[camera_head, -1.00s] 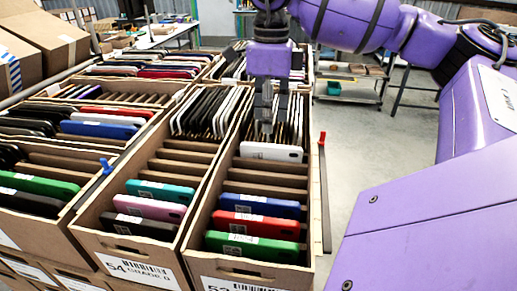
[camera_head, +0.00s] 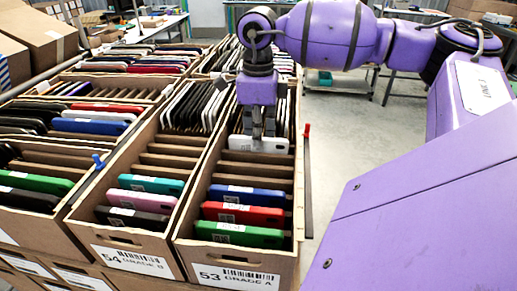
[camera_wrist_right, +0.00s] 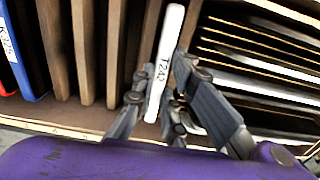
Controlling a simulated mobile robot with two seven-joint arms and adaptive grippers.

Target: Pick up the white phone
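The white phone (camera_head: 258,144) stands on edge among cardboard dividers in the right front carton (camera_head: 186,226), labelled 53 Grade A. In the right wrist view the white phone (camera_wrist_right: 166,50) shows as a narrow upright strip marked T242. My right gripper (camera_head: 264,126) points down at it, with its fingers at the phone's top edge. In the wrist view the right gripper (camera_wrist_right: 158,84) has one finger on each side of the phone, with small gaps seeming to remain. The phone's lower part is hidden in the carton. My left gripper is not in view.
Blue (camera_head: 247,195), red (camera_head: 242,214) and green (camera_head: 238,234) phones stand nearer in the same carton. Dark, thin phones stand closely packed behind the white one. Carton 54 (camera_head: 130,258) adjoins on the left. Open floor (camera_head: 350,130) lies to the right.

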